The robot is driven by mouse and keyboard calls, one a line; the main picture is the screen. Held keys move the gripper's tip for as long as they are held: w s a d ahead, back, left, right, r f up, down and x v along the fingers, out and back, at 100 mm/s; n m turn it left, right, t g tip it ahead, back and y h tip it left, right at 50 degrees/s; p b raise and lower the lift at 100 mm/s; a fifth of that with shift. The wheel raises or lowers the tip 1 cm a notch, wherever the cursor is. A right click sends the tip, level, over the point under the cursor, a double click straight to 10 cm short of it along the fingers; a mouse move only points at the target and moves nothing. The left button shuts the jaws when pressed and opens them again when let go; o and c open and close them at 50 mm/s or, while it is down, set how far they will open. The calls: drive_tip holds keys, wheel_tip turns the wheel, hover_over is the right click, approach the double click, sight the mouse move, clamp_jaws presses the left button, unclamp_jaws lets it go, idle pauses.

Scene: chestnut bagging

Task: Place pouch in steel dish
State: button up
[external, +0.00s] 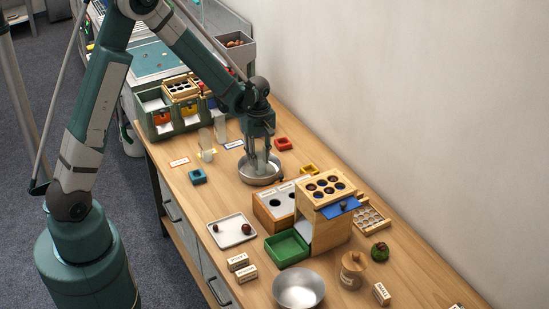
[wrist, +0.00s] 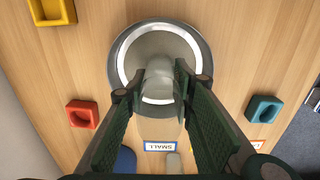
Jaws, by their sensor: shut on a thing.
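A translucent pale pouch (wrist: 160,76) is between the fingers of my gripper (wrist: 160,88) in the wrist view. My gripper (external: 261,158) is shut on it and points down over a round steel dish (external: 246,179) in the external view. In the wrist view the pouch overlaps the inside of the steel dish (wrist: 117,72). The fingers hide part of the pouch, and I cannot tell whether its bottom touches the dish floor. A wider steel bowl (external: 298,287) stands at the front of the table.
Red (external: 283,143), teal (external: 197,176) and yellow (external: 309,169) blocks surround the dish. Translucent pouches (external: 206,152) stand behind it by labels. A wooden box with holes (external: 275,207), a white tray (external: 231,230) and a green bin (external: 287,248) stand in front.

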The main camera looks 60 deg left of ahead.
drive_tip(key=shift+f, duration=0.15)
drive_tip(key=o, duration=1)
drive_tip(key=shift+c, duration=0.2)
idle(0.7)
